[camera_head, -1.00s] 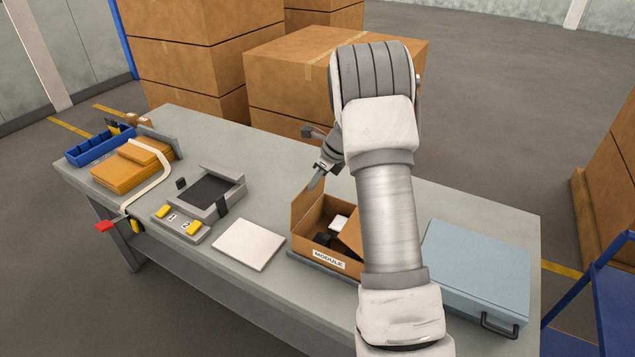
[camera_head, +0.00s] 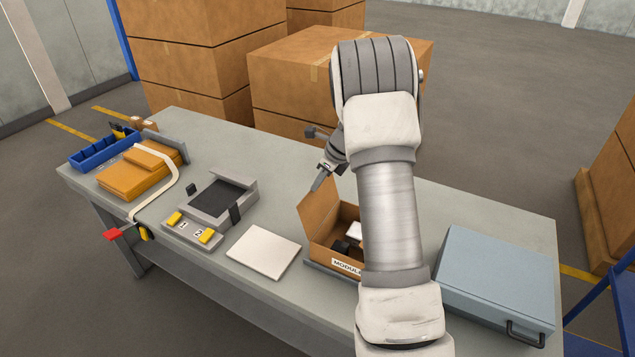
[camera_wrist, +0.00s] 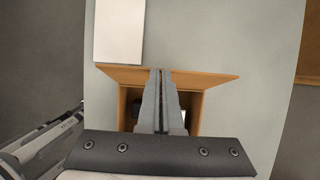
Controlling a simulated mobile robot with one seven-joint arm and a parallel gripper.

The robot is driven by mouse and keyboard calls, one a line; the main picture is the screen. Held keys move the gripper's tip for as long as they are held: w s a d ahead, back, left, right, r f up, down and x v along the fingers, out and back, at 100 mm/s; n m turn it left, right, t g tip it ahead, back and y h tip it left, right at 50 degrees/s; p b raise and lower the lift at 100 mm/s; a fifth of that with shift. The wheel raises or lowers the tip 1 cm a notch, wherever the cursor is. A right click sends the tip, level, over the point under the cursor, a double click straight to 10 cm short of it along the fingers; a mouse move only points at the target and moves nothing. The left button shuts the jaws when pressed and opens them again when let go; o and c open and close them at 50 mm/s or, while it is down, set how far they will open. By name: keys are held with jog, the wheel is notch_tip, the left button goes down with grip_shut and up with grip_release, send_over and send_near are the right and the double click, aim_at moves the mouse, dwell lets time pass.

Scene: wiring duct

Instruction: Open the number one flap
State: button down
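A grey device (camera_head: 208,208) on the bench carries two yellow tabs beside labels "1" and "2". The yellow tab by the 1 (camera_head: 174,219) is at left, the yellow tab by the 2 (camera_head: 207,236) at right. An open cardboard box (camera_head: 322,240) labelled MODULE has its left flap (camera_head: 318,210) standing up; I see no number on its flaps. My gripper (camera_head: 319,187) points down by that flap's top edge. In the wrist view my gripper (camera_wrist: 161,72) looks shut, fingers close together above the box, nothing visibly held. My arm hides the box's right side.
A white panel (camera_head: 263,251) lies between device and box. A blue-grey case (camera_head: 498,280) lies at right. Orange packets (camera_head: 135,175), a white strap and a blue bin (camera_head: 103,150) are at left. Large cartons (camera_head: 290,85) stand behind the bench (camera_head: 440,205).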

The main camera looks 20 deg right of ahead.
jog(key=shift+w+a, duration=0.15)
jog(key=shift+a, duration=0.25)
jog(key=shift+w+a+r+p, duration=0.1)
jog(key=shift+r+p, duration=0.4)
jog(key=shift+p, duration=0.1)
jog(key=shift+d+r, duration=0.2)
jog(key=shift+r, duration=0.1)
